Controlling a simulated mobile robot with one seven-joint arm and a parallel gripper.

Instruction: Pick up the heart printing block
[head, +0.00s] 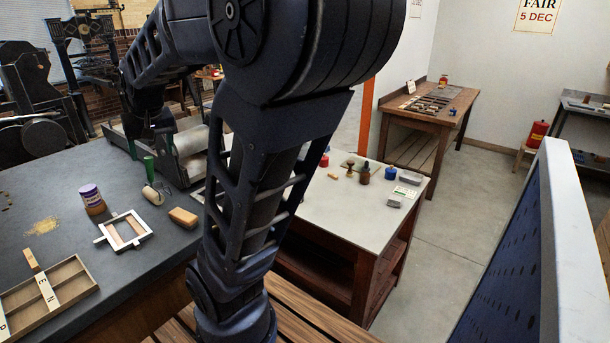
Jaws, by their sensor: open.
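I cannot pick out a heart printing block for certain in the head view. No heart shape is readable on any block. My dark arm fills the middle and bends over to the upper left. My gripper (150,140) hangs small and dark at its end, above the back of the grey-topped table (150,262). It looks open and empty, though its fingers are hard to make out. A plain tan block (183,217) lies on that table, well in front of the gripper. A small tan piece (333,177) lies on the pale-topped table (335,215).
A white frame (125,231), a purple-lidded jar (92,198), a roller (153,195) and a wooden tray (50,298) are on the grey table. A brown bottle (364,175) and blue jar (390,172) stand on the pale table. A blue panel (510,240) borders the right.

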